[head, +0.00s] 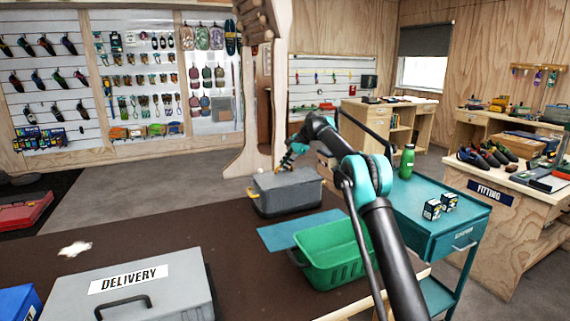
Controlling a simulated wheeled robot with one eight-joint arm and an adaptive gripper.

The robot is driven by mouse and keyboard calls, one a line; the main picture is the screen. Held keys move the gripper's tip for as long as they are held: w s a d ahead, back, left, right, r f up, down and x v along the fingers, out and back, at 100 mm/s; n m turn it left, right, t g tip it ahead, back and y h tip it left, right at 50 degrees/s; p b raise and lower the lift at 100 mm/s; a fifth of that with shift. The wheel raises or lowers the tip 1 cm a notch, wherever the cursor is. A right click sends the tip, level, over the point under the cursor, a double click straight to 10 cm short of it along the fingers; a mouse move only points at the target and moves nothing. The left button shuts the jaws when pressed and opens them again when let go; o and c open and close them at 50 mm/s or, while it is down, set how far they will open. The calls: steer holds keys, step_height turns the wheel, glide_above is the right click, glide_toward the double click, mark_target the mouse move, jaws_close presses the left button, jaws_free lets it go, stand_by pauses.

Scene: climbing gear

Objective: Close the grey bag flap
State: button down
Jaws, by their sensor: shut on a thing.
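The grey bag (282,202) is a boxy container with darker sides, standing on the brown surface in the middle of the head view. Its grey flap (290,181) lies over the top and looks nearly level; I cannot tell whether it is fully down. My gripper (287,162) is at the flap's far edge, small and dark in the picture. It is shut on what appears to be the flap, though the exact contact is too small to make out.
A green basket (335,262) and a teal mat (290,229) lie in front of the bag. A grey DELIVERY case (185,283) is front left. A teal cart (440,222) with a green bottle (407,162) and small boxes stands right. The brown surface left of the bag is mostly clear.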

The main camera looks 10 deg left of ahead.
steer(key=shift+w+a+f, duration=0.15)
steer(key=shift+f, duration=0.15)
stand_by(0.4)
steer(key=c, duration=1.6)
jaws_free()
steer(key=v, duration=1.2)
steer(key=shift+f, duration=0.1)
